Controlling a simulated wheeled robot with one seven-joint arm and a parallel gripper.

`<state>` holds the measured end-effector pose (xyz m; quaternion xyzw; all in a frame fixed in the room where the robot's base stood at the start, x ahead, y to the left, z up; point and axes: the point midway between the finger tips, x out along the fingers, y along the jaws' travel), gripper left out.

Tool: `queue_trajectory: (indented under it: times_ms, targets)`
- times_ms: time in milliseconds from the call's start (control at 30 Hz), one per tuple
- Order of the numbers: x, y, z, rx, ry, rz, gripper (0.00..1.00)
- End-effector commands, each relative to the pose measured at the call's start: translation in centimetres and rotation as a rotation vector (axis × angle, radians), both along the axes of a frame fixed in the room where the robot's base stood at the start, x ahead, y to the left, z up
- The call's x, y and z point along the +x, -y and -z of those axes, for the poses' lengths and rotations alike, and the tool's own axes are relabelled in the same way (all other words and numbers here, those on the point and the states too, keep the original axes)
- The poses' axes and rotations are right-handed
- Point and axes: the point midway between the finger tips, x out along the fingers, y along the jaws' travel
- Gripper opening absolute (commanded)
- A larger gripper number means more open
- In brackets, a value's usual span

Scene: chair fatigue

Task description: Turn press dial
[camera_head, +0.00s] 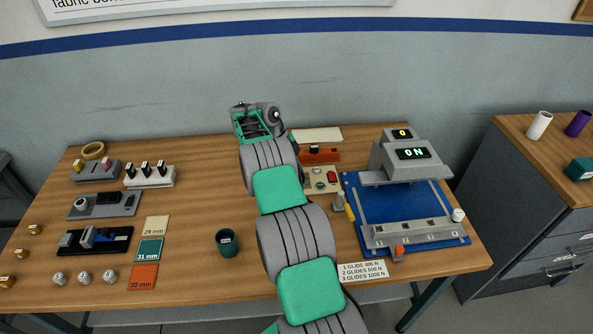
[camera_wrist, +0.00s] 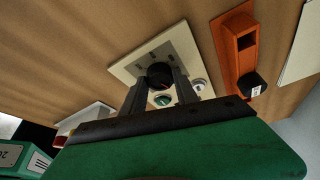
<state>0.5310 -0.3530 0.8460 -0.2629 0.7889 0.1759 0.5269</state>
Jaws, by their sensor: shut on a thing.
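The black press dial (camera_wrist: 160,75) sits on a cream control panel (camera_wrist: 128,70) in the wrist view. My gripper (camera_wrist: 160,84) is shut on the dial, one finger on each side of it. In the head view the cream panel (camera_head: 312,187) lies on the table left of the press, partly behind my arm; the dial and my fingertips cannot be made out there. The grey press (camera_head: 410,160) stands on a blue base (camera_head: 365,205). Its displays read 0 and 0 N.
An orange block (camera_head: 318,155) lies behind the panel, and a green button (camera_wrist: 161,100) is close beside my fingers. A yellow-handled tool (camera_head: 349,212) lies by the press base. A dark green cup (camera_head: 227,242) stands left of my arm. Fixtures and cards fill the table's left side.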

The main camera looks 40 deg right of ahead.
Motion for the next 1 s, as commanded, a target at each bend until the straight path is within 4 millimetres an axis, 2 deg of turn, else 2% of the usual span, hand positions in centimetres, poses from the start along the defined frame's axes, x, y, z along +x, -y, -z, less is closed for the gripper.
queue_trajectory:
  times_ms: [300,333,600,867,1000]
  targets:
    - [0.0,0.0,0.0,-0.001,0.0,0.002,0.0]
    - [0.0,0.0,0.0,-0.001,0.0,0.002,0.36]
    - [0.0,0.0,0.0,0.0,0.0,0.001,0.57]
    - [0.1,0.0,-0.2,0.0,0.0,0.0,0.57]
    - [0.6,-0.3,-1.9,-0.001,0.001,-0.001,0.57]
